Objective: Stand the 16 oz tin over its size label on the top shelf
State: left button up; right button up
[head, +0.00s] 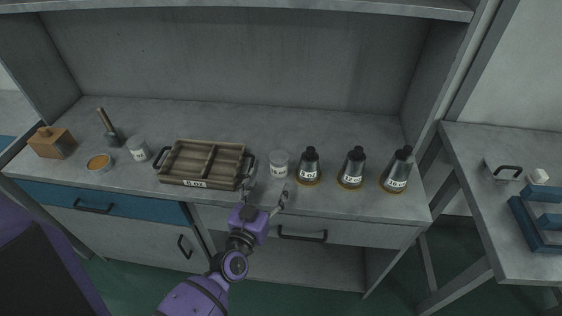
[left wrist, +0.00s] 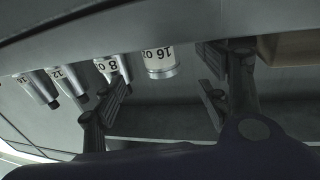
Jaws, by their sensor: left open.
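The 16 oz tin (head: 279,163) is a small pale cylinder standing upright on the counter, between the wooden tray and the dark bottles. In the left wrist view the tin (left wrist: 160,62) appears upside down, with its "16 oz" print readable. My left gripper (head: 266,189) is open at the counter's front edge, just in front of the tin. In the left wrist view its fingers (left wrist: 163,90) are spread, with the tin beyond and between them, apart from both. The top shelf (head: 300,8) shows only as a board edge; its size labels are out of sight. My right gripper is not seen.
A divided wooden tray (head: 203,163) marked 8 oz stands close left of my gripper. Three dark labelled bottles (head: 352,168) stand to the right of the tin. Another white tin (head: 138,149), an orange dish (head: 99,163) and a wooden block (head: 52,143) sit further left.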

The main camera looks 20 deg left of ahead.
aim_at(276, 170)
pick_arm(q)
jog(key=shift+a+y, duration=0.25)
jog(key=shift+y, duration=0.05)
jog(key=shift+w, duration=0.4)
jog(key=w, duration=0.6)
jog(key=shift+w+d+f, duration=0.1)
jog(key=shift+w+d, duration=0.05)
jog(key=shift+w, duration=0.15)
jog(key=c, duration=1.5)
jog(key=shift+o, duration=0.2)
